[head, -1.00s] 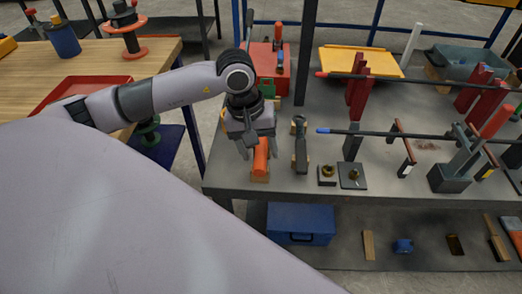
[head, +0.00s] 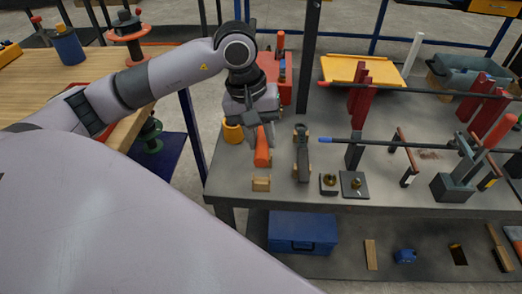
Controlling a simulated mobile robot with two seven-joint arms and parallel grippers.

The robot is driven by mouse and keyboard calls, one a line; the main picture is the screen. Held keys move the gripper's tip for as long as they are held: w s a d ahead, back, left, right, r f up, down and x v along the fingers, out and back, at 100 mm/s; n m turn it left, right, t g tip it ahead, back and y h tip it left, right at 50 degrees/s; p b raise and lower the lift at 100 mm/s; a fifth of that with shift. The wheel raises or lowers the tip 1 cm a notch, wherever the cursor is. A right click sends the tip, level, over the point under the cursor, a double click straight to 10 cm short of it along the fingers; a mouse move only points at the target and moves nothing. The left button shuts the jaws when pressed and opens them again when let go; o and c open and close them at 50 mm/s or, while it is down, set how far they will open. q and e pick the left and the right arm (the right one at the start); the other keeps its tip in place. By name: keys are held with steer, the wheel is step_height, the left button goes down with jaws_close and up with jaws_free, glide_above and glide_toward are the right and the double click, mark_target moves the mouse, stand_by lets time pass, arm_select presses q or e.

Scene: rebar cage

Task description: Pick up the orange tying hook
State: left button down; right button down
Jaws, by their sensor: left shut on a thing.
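The orange tying hook (head: 262,154) hangs below my left gripper (head: 262,136), seen in the head view over the left end of the grey bench. My left gripper is shut on it. The hook's orange handle shows below the fingers; its upper part is hidden by the gripper. The handle appears above and behind a small wooden block (head: 261,184) and apart from it. My right gripper is not in view.
A dark tool on wooden rests (head: 302,155) stands close to the right. Bars on red stands (head: 361,90) cross the bench further right.

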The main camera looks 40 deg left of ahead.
arm_select(q)
step_height(320, 180, up, 14)
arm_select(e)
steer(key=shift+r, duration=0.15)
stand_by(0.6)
